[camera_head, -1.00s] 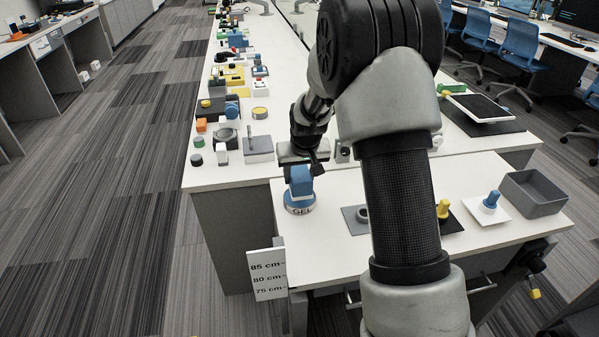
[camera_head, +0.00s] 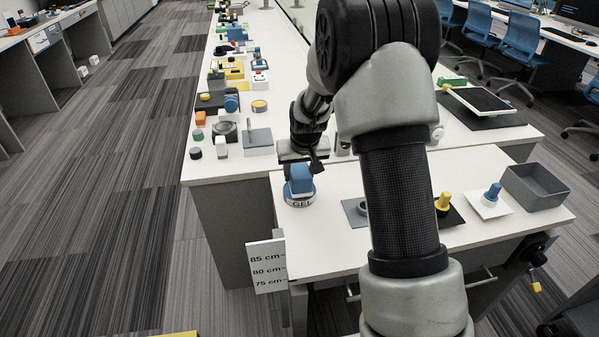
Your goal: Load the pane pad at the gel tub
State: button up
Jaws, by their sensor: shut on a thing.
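The gel tub (camera_head: 301,203) is a low round container with a "GEL" label, near the left end of the front table. A blue block (camera_head: 300,179), which looks like the pane pad, is right over the tub, its lower end at the tub's top. I cannot tell whether it touches the gel. My gripper (camera_head: 302,162) is shut on the blue block from above. My dark wrist partly covers the fingers, and the pad's underside is hidden.
A grey plate with a round piece (camera_head: 357,209) lies to the right, partly behind my arm. Further right are a yellow peg (camera_head: 443,203), a blue peg on a white card (camera_head: 491,197) and a grey bin (camera_head: 537,189). A height sign (camera_head: 267,267) hangs at the table's left front.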

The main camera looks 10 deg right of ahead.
aim_at(298, 165)
jog(key=shift+f+b, duration=0.5)
jog(key=shift+f, duration=0.15)
dwell(1.3)
jog(key=shift+r, duration=0.1)
jog(key=shift+r+p, duration=2.2)
jog(key=shift+r, duration=1.3)
jog(key=s+r+p, duration=1.3)
jog(key=s+p, duration=0.3)
jog(key=s, duration=0.1)
jog(key=shift+s+r, duration=0.25)
jog(key=shift+s, duration=0.15)
